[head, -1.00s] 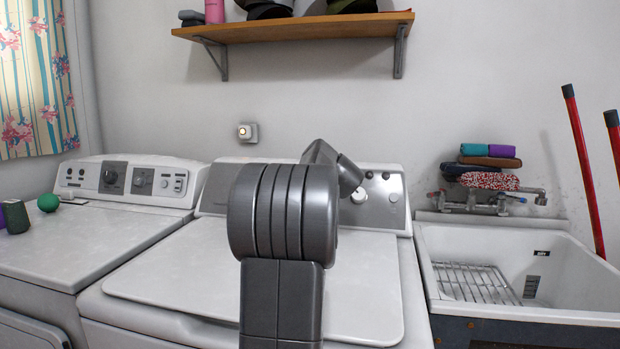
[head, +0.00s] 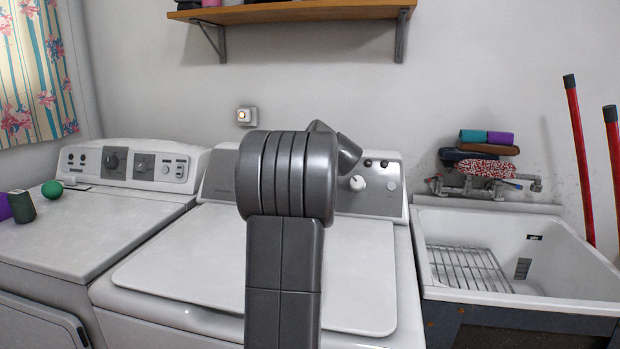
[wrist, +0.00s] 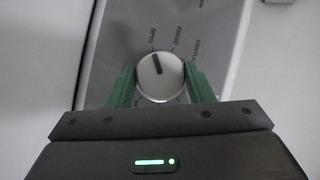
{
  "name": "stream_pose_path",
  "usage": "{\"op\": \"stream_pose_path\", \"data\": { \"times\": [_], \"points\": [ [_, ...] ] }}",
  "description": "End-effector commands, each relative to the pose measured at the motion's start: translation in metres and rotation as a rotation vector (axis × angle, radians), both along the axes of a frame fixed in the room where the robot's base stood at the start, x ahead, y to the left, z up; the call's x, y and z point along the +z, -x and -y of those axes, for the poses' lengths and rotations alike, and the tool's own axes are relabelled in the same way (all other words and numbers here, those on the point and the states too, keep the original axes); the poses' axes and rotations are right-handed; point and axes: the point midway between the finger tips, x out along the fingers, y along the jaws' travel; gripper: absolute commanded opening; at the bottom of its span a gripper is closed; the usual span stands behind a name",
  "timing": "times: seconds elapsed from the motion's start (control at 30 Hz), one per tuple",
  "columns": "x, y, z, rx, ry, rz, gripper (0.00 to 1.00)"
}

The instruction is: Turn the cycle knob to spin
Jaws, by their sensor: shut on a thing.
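The cycle knob (wrist: 159,76) is a round white dial with a dark pointer bar. In the wrist view it sits on a grey panel, between the two green fingers of my gripper (wrist: 160,88), which are shut on its sides. The pointer leans up and slightly left, roughly toward the printed word SPIN (wrist: 152,34); RINSE is printed just to the right of it. In the head view my grey arm hides my gripper and part of the washer's control panel (head: 390,205). A white knob (head: 357,183) shows there beside my arm; I cannot tell whether it is the same one.
The washer lid (head: 180,260) is clear around my arm. A second machine (head: 90,225) stands at left, with a green ball (head: 52,189) on it. A sink (head: 560,260) with a wire rack (head: 465,268) stands at right. A wooden shelf (head: 300,14) hangs above.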

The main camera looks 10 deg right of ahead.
Motion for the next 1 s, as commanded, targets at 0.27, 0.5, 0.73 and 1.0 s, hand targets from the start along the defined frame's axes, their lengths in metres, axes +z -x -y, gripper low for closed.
{"op": "stream_pose_path", "data": {
  "times": [0.27, 0.5, 0.73, 1.0],
  "points": [
    [0.0, 0.0, 0.0, 0.001, 0.001, 0.0, 0.69],
    [0.001, 0.001, 0.0, 0.0, 0.0, 0.0, 0.69],
    [0.017, 0.023, 0.006, -0.002, 0.002, 0.003, 0.69],
    [0.05, 0.075, 0.02, -0.003, 0.001, 0.002, 0.69]
  ]
}}
